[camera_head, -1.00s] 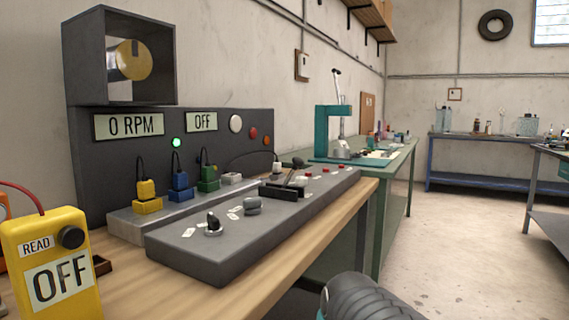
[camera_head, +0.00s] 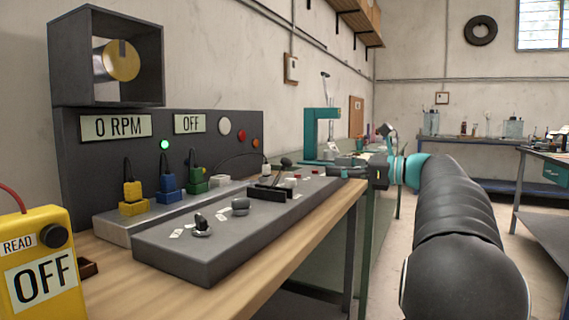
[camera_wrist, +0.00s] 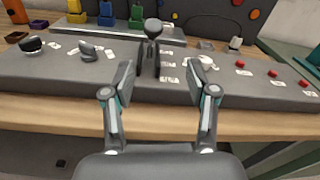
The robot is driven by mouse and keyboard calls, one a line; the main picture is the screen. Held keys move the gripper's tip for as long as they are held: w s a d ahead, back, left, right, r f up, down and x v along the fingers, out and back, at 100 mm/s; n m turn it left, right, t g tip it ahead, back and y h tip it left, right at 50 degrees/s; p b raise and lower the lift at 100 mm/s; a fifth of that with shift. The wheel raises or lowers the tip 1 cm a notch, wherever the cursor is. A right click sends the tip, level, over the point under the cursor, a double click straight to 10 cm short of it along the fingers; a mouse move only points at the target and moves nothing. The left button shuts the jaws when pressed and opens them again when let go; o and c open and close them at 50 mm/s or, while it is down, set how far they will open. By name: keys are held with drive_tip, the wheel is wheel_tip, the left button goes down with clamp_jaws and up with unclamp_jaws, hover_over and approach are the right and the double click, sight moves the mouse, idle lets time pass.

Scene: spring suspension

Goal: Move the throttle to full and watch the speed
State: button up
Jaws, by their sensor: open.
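The throttle lever (camera_head: 285,163) has a dark round knob and stands in a slotted black block on the grey control panel (camera_head: 215,262). In the wrist view the lever (camera_wrist: 153,30) is straight ahead, beyond and between the open fingers. My gripper (camera_wrist: 160,82) is open and empty, over the panel's front edge and apart from the lever. In the head view my gripper (camera_head: 345,172) is small, at the panel's far right end. The speed display (camera_head: 116,126) reads 0 RPM. The display beside it (camera_head: 194,123) reads OFF.
Two knobs (camera_head: 202,226) sit on the panel's near part, and red buttons (camera_wrist: 272,73) on its right. Yellow, blue and green plugs (camera_head: 168,183) stand behind. A yellow meter (camera_head: 45,268) reading OFF is at the near left. A caged cylinder (camera_head: 121,60) is above.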

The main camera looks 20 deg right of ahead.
sight(290, 162)
drive_tip(key=shift+m+y, duration=0.3)
drive_tip(key=shift+m, duration=0.6)
drive_tip(key=x, duration=1.4)
drive_tip(key=shift+s+a+r, duration=0.1)
drive_tip(key=shift+s+a, duration=0.15)
drive_tip(key=shift+a, duration=0.05)
clamp_jaws()
